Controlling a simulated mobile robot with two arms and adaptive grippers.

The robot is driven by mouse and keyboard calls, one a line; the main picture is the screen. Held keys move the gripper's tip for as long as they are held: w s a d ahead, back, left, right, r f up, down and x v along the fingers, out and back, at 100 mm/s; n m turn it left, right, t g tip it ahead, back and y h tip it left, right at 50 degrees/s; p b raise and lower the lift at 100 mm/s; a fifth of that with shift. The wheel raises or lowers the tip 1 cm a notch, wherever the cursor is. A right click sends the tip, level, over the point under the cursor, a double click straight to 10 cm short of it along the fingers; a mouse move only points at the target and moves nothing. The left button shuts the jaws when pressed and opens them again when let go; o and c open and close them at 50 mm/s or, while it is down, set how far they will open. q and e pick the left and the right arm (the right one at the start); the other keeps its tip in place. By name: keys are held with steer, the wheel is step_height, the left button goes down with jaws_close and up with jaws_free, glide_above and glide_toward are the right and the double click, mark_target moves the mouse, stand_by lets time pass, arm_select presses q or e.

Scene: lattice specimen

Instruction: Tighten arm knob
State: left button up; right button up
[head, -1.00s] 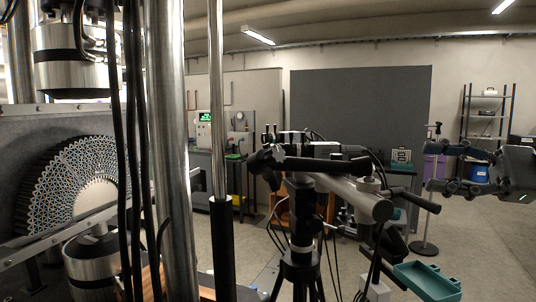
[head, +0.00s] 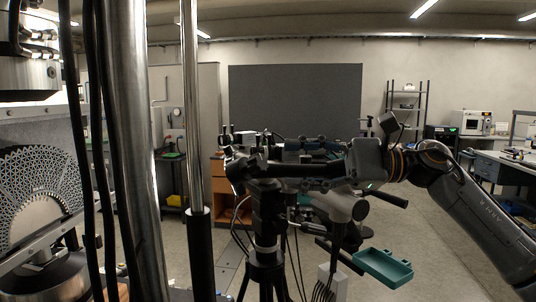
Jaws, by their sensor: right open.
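A black tripod (head: 268,215) stands in the middle of the head view and carries a camera rig with a horizontal black bar (head: 300,170). A dark knob-like clamp (head: 243,168) sits at the left end of this bar; I cannot tell for certain that it is the arm knob. My right gripper (head: 293,165) comes in from the right and is open. Its two fingers point left, one appearing above the bar and one below it; contact cannot be told. My left gripper is not in view.
A teal tray (head: 384,267) sticks out low on the rig's right. Steel columns (head: 130,150) and hanging black cables stand close on the left, beside a fan-shaped lattice specimen (head: 40,185). A grey panel (head: 295,100) and shelf (head: 407,105) stand behind.

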mark_target(265, 165)
steer(key=a+p, duration=0.1)
steer(key=a, duration=0.3)
steer(key=shift+a+r, duration=0.15)
steer(key=shift+a, duration=0.1)
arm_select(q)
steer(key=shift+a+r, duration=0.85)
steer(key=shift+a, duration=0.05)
arm_select(e)
steer(key=shift+a, duration=0.45)
